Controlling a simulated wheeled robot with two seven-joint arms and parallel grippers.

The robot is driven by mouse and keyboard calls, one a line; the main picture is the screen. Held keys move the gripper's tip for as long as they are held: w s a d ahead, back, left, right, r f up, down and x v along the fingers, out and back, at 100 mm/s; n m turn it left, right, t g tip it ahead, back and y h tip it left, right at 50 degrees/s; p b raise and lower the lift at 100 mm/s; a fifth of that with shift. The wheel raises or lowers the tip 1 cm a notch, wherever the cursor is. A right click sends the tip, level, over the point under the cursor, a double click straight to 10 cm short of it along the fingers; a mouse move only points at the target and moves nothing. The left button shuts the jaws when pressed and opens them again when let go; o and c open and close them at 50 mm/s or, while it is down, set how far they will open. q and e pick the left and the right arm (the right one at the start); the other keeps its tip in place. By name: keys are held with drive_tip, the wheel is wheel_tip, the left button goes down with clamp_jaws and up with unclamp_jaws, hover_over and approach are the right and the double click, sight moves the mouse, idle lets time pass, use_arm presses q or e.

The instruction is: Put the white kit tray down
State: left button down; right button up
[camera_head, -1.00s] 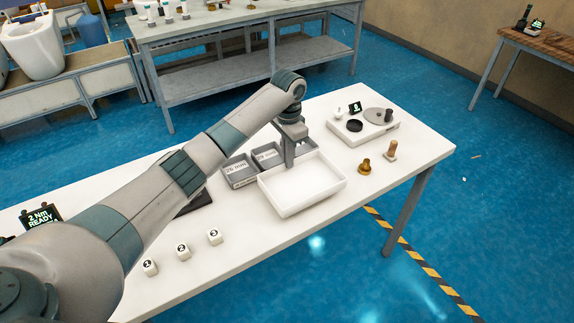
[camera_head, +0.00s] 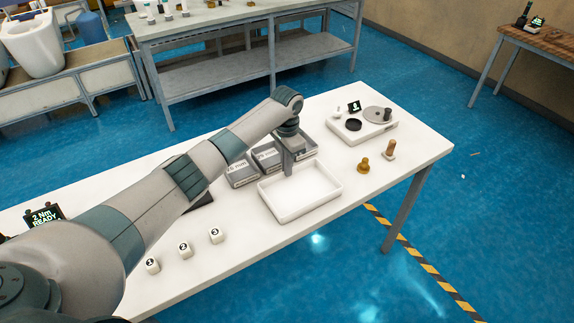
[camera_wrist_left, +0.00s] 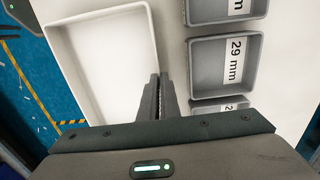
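The white kit tray (camera_head: 311,210) is a shallow, empty rectangular box, level at the front of the white table, and looks to be on the tabletop or very close to it. My left gripper (camera_head: 288,168) points down at the tray's back wall. In the left wrist view the tray (camera_wrist_left: 100,113) lies to the left, and my left gripper's fingers (camera_wrist_left: 159,82) are nearly together with the tray's side wall running between them. The exact contact at the fingertips is partly hidden. My right gripper is not in view.
Grey labelled bins (camera_head: 241,175) stand close behind the tray; one label (camera_wrist_left: 236,61) reads 29 mm. Brass and brown-topped parts (camera_head: 363,165) stand to the right, before a white fixture (camera_head: 345,134). Numbered white blocks (camera_head: 185,249) stand at left front. The table's front edge is near the tray.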

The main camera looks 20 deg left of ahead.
use_arm(q)
drive_tip(key=c, duration=2)
unclamp_jaws()
drive_tip(key=shift+f, duration=0.1)
wheel_tip(320, 180, up, 12)
drive_tip(key=b, duration=0.3)
